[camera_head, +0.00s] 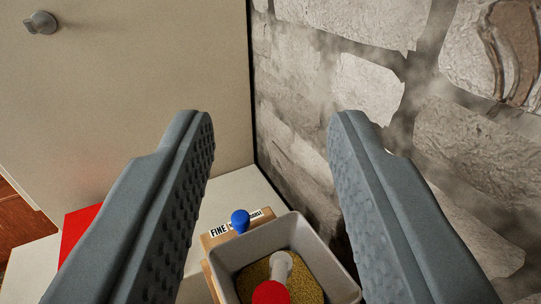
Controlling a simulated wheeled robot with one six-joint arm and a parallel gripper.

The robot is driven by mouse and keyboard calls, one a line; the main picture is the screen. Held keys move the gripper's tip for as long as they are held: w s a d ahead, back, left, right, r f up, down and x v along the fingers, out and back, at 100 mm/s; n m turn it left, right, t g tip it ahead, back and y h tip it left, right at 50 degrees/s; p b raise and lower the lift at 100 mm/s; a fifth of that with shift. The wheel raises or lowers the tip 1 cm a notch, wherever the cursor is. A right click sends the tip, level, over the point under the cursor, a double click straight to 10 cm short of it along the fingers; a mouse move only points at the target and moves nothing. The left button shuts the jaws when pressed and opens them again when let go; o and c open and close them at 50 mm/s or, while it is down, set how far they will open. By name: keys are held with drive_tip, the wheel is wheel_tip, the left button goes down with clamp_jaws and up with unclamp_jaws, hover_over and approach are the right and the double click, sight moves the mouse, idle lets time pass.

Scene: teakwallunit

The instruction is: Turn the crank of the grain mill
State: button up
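The grain mill stands below and between my fingers in the camera view. Its grey square hopper (232,258) holds yellow-brown grain (305,286). A red knob (270,293) with a pale grey post (281,265) shows over the grain at the bottom edge; it may be part of the crank, but the rest is cut off. A blue knob (240,220) sits behind the hopper by a label reading "FINE" (219,228) on the wooden body. My gripper (270,125) is wide open and empty, its fingers either side of and above the mill.
A white surface (238,188) lies under the mill. A red object (78,228) is partly hidden behind my left finger. A beige panel with a round metal knob (41,22) stands behind, and a stone wall (370,85) rises close on the right.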

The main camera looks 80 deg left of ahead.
sight(276, 281)
idle(0.4)
drive_tip(key=s+d+f+m+t+h, duration=0.1)
drive_tip(key=s+d+f+m+t, duration=0.15)
drive_tip(key=s+d+f, duration=0.35)
drive_tip(key=s+d+f+m+t+h, duration=0.2)
drive_tip(key=s+d+f+t, duration=0.2)
drive_tip(key=d, duration=0.4)
drive_tip(key=shift+g, duration=0.25)
drive_tip(key=x, duration=1.7)
drive_tip(key=shift+w+r, duration=0.15)
drive_tip(key=shift+w, duration=0.05)
drive_tip(key=shift+w, duration=0.1)
clamp_jaws()
